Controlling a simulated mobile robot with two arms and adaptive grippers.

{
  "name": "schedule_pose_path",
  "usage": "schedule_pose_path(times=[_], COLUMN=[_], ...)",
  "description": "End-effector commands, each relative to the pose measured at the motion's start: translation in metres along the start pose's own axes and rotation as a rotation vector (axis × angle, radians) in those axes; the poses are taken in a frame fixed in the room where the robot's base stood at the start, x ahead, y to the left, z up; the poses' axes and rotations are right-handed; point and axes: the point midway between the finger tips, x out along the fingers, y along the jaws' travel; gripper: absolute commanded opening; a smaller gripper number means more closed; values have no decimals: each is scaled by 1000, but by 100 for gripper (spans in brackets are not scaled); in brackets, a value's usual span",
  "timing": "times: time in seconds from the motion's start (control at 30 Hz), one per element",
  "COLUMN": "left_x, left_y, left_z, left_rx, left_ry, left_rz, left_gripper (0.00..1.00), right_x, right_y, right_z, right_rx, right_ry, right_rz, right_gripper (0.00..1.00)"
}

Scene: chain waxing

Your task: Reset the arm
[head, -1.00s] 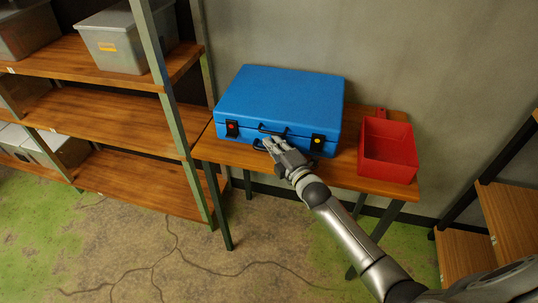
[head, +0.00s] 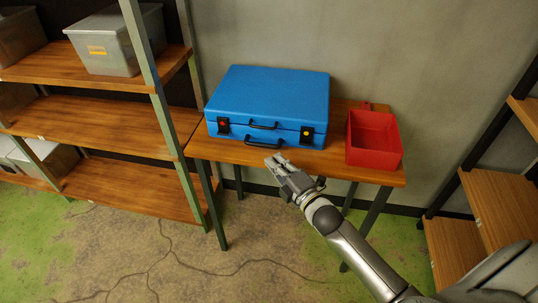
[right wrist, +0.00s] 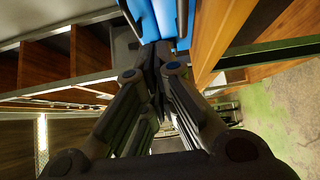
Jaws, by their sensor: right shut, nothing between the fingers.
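My right gripper (head: 276,163) is in the head view, just in front of the table's front edge and a little below the blue case's handle. Its fingers are shut with nothing between them, and it is apart from the case. In the right wrist view the fingertips (right wrist: 155,55) are together, pointing towards the case. The blue case (head: 268,98) lies closed on the wooden table, with black handles and two black latches on its front. It shows at the top of the right wrist view (right wrist: 168,15). My left gripper is out of view.
A red open bin (head: 374,140) stands on the table's right part and looks empty. A wooden shelf rack (head: 90,125) with grey boxes (head: 118,40) is at the left. Another wooden shelf (head: 500,205) is at the right. Floor in front of the table is open.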

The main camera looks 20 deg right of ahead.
Motion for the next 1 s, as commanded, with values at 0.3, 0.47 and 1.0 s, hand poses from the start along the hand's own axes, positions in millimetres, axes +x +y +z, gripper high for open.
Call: schedule_pose_path(times=[0.3, 0.47, 1.0], left_x=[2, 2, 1], left_y=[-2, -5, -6], left_z=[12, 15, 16], left_rx=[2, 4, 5], left_ry=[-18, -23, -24], left_rz=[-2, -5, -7], left_gripper=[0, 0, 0], right_x=[-18, -20, -177], right_y=[0, -13, -339], right_z=[0, 2, -12], right_rx=[1, 25, 742], right_ry=[0, -7, -391], right_rz=[0, -26, -682], right_gripper=[0, 0, 0])
